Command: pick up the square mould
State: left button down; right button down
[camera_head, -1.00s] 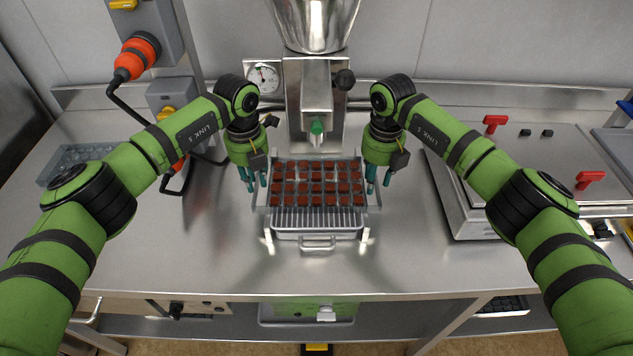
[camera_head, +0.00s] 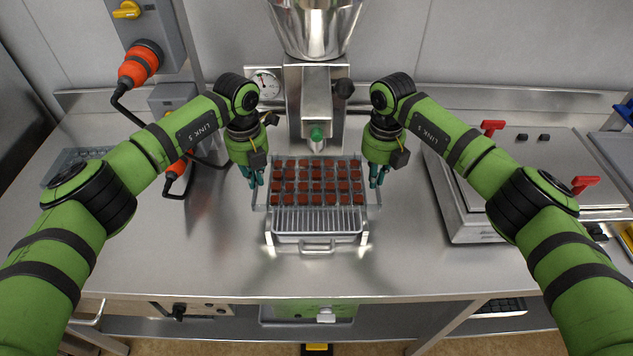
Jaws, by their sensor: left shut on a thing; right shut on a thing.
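The square mould (camera_head: 316,198) is a clear tray with rows of reddish-brown filled cavities. It sits below the spout of the steel tempering machine, at the back of a wire grate. My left gripper (camera_head: 257,179) is at the mould's left edge, its teal fingers shut on that edge. My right gripper (camera_head: 375,176) is at the right edge, its fingers shut on that side. The exact finger contact is small and partly hidden. I cannot tell whether the mould is touching the grate or slightly above it.
The tempering machine (camera_head: 316,100) stands right behind the mould. A wire grate over a drip tray (camera_head: 317,222) lies in front. A steel unit with red handles (camera_head: 500,170) is on the right, a clear mould (camera_head: 75,158) on the far left. The front worktop (camera_head: 200,255) is clear.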

notch_tip(320, 180, up, 3)
jog(key=shift+r+p, duration=0.15)
jog(key=shift+p, duration=1.05)
